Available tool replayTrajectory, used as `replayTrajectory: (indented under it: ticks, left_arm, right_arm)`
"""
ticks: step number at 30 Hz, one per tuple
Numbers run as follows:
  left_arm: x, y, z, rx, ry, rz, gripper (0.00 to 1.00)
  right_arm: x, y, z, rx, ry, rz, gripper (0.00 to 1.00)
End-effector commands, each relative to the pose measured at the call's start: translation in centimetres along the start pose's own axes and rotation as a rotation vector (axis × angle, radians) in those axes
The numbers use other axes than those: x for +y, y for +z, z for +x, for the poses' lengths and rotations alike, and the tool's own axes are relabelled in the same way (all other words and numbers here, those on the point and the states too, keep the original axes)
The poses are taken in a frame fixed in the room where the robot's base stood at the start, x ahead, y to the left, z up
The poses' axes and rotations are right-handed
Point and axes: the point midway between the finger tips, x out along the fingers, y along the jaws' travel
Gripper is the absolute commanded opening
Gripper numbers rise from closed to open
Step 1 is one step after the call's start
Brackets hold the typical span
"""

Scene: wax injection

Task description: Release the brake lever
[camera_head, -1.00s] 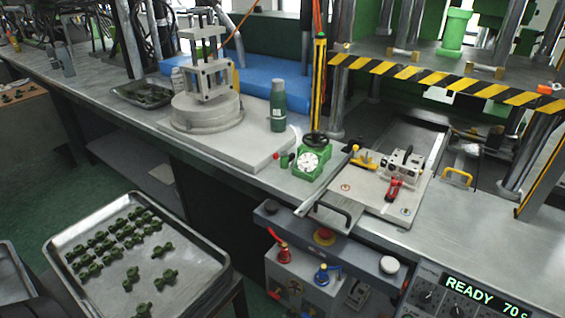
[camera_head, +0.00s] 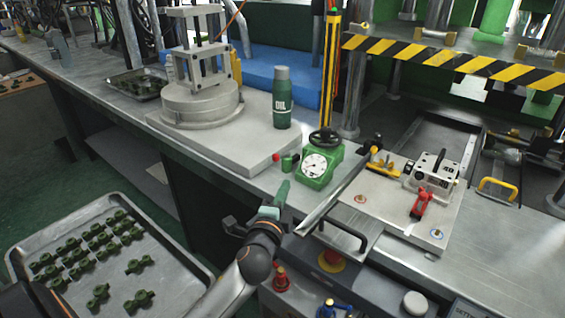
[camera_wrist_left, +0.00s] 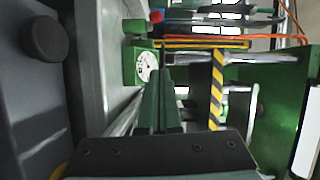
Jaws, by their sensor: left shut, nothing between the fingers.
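No part is marked as the brake lever, so I cannot tell which handle it is. A small red-knobbed lever (camera_head: 276,158) stands just left of the green gauge block (camera_head: 319,165) at the table's front edge; its red knob also shows in the left wrist view (camera_wrist_left: 156,17). A red toggle handle (camera_head: 421,203) sits on the mould plate (camera_head: 400,215). Red (camera_head: 280,282) and blue (camera_head: 327,309) valve handles are on the cabinet below. My left gripper (camera_head: 283,187) is shut and empty, a little in front of and below the red-knobbed lever, apparently apart from it. My right gripper is out of view.
A green oil bottle (camera_head: 282,97) and a round pedestal (camera_head: 200,105) stand behind. A black U-handle (camera_head: 340,235) and a red button (camera_head: 331,260) lie to the right of my arm. A striped press bar (camera_head: 460,62) crosses above. A tray (camera_head: 190,265) of green parts is at left.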

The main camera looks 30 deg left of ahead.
Motion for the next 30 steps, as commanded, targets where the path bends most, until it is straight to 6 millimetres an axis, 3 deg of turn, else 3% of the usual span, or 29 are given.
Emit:
replayTrajectory:
  ticks: [10,26,30]
  left_arm:
    - [0.0,0.0,1.0,0.001,0.0,-0.001,0.0]
    - [0.0,0.0,10.3,0.001,0.0,-0.002,0.0]
    - [0.0,2.3,10.6,0.0,0.002,0.001,0.0]
  right_arm:
    - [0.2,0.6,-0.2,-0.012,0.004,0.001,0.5]
    - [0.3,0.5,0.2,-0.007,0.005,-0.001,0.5]
    - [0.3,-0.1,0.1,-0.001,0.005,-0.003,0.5]
